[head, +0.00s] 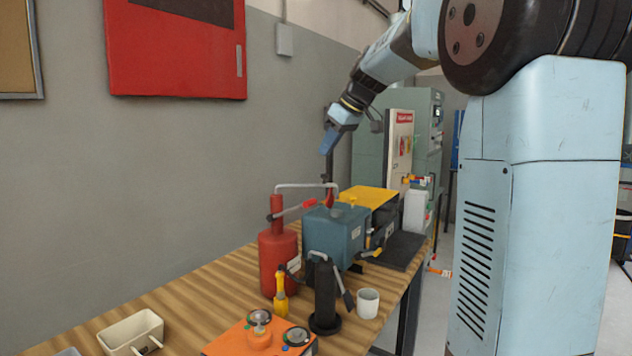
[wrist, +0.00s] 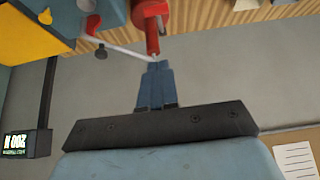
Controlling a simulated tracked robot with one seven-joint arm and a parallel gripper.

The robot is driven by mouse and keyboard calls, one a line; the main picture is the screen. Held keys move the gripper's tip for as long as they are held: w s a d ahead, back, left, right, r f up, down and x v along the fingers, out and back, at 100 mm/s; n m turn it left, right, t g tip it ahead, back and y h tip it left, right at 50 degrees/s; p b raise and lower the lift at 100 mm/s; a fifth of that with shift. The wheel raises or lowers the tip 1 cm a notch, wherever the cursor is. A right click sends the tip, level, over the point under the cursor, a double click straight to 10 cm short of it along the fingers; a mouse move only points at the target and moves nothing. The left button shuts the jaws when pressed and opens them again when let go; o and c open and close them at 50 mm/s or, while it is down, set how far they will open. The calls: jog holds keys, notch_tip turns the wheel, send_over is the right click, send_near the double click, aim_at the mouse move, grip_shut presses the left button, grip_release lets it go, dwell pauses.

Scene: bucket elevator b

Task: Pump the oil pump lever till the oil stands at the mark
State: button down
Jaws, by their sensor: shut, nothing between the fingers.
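A red pump-like cylinder (head: 278,262) with a narrow neck stands upright on the wooden bench, left of a blue box (head: 333,236). A thin lever with a red grip (head: 309,203) slants up and right from its neck. A grey pipe (head: 305,185) runs from the neck's top toward the box. My gripper (head: 326,148) is shut and empty, above and apart from the lever. In the wrist view its shut fingers (wrist: 156,68) point toward a red part (wrist: 150,22) and a pale rod (wrist: 122,48); contact cannot be told there. I cannot make out an oil level or mark.
A yellow-topped unit (head: 369,196) stands behind the blue box. A black stand (head: 325,300), a white cup (head: 368,303), a yellow-handled tool (head: 281,297) and an orange panel (head: 262,340) are nearer on the bench. A cream tray (head: 130,332) sits at left. The grey wall is close behind.

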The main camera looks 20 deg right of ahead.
send_over(312, 202)
jog(key=f, duration=0.8)
jog(key=shift+w+a+f, duration=0.3)
jog(key=shift+w+f, duration=0.05)
jog(key=shift+w, duration=0.05)
jog(key=shift+s+d+f, duration=0.15)
jog(key=shift+f, duration=0.4)
jog(key=shift+s+d+f, duration=0.15)
jog(key=shift+f, duration=1.05)
